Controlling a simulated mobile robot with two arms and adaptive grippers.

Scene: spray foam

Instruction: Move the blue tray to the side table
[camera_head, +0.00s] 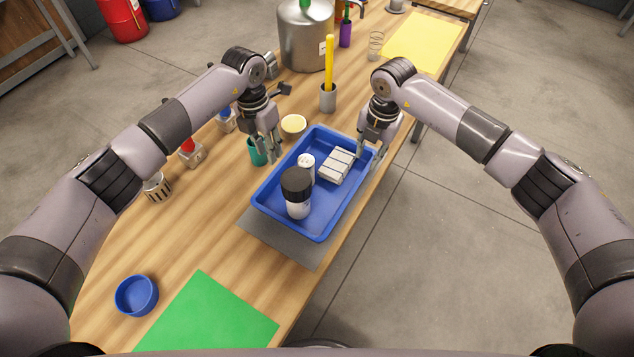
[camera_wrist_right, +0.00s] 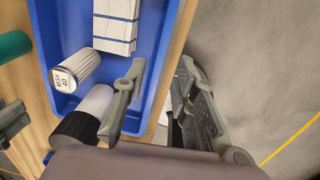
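The blue tray (camera_head: 268,208) sits on a grey mat (camera_head: 290,245) near the right edge of the wooden workbench. My right gripper (camera_head: 370,160) is at the tray's right rim. In the right wrist view, its fingers (camera_wrist_right: 163,70) are apart, one inside the blue tray (camera_wrist_right: 150,60) and one outside. My left gripper (camera_head: 272,156) points down at the tray's far left rim; its finger gap is unclear.
A teal cup (camera_head: 257,152) and a cream bowl (camera_head: 293,126) stand close to my left gripper. A grey holder with a yellow stick (camera_head: 328,95) is beyond. A yellow mat (camera_head: 425,42) lies at the far end. A green mat (camera_head: 208,318) lies in front.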

